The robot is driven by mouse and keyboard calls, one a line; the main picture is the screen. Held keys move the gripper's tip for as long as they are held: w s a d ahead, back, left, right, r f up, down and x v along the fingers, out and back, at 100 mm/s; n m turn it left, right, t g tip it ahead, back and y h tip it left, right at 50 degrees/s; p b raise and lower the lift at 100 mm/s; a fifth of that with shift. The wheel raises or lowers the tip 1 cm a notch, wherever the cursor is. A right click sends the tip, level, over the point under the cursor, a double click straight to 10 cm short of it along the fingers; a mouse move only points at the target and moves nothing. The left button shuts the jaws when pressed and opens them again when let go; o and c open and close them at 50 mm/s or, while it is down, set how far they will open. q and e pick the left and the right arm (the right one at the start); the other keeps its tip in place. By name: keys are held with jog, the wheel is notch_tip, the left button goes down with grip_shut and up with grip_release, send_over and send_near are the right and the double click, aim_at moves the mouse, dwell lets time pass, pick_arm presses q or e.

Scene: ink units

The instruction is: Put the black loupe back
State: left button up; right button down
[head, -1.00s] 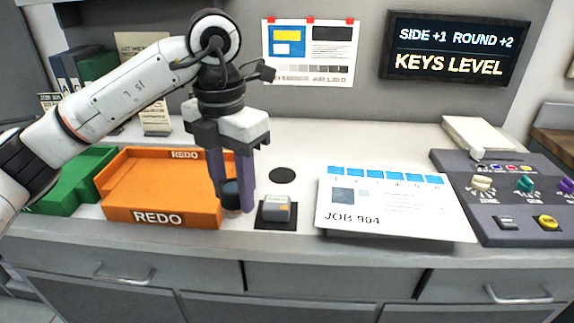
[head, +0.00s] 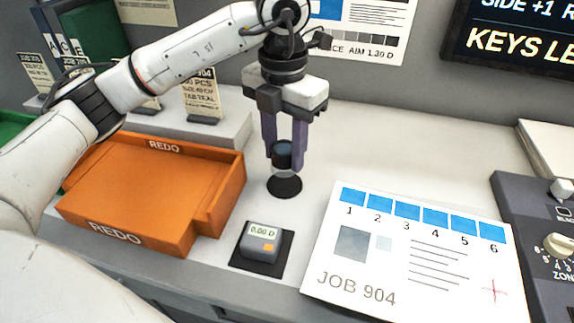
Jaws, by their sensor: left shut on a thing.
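The black loupe (head: 283,158) is a small dark cylinder with a clear lower part. My left gripper (head: 285,155) is shut on it and holds it upright. It is over the round black spot (head: 285,188) on the counter. I cannot tell whether the loupe's base touches the spot or is just above it. My right gripper is not in view.
A grey meter (head: 261,243) sits on a black square pad in front. The orange REDO tray (head: 140,185) is to the left, the JOB 904 sheet (head: 410,265) to the right. A control console (head: 540,240) stands at far right.

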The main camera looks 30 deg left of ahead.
aim_at(285, 168)
pick_arm(q)
jog(key=shift+w+f, duration=0.1)
jog(key=shift+f, duration=2.2)
jog(key=shift+f, duration=0.2)
jog(key=o, duration=1.1)
jog(key=shift+c, duration=0.2)
jog(key=shift+r, duration=0.1)
notch_tip(285, 168, up, 12)
jog(key=shift+r, duration=0.15)
